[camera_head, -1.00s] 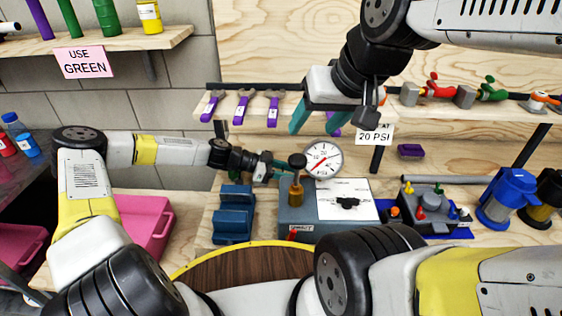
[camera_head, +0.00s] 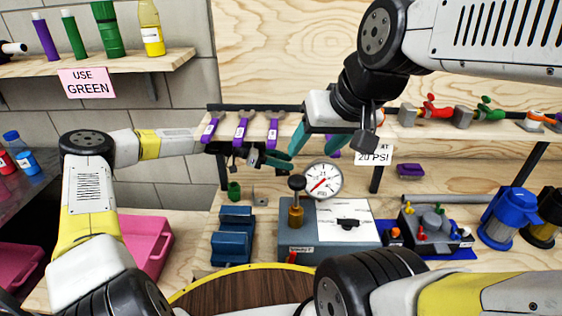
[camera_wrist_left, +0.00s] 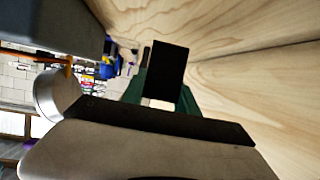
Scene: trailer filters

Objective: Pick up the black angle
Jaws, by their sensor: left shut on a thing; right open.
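My left gripper (camera_head: 278,159) is in front of the wooden back panel, up and left of the round gauge. In the left wrist view its green fingers (camera_wrist_left: 180,100) are shut on a flat, dark square piece, the black angle (camera_wrist_left: 166,72), which sticks out past the fingers. In the head view the angle is too small and covered to make out clearly. My right gripper (camera_head: 318,148) is open and empty, its teal fingers pointing down in front of the shelf.
A pressure gauge (camera_head: 323,180) stands by a brass fitting (camera_head: 296,207) on a grey box (camera_head: 300,250). A pink bin (camera_head: 146,245) is at the left.

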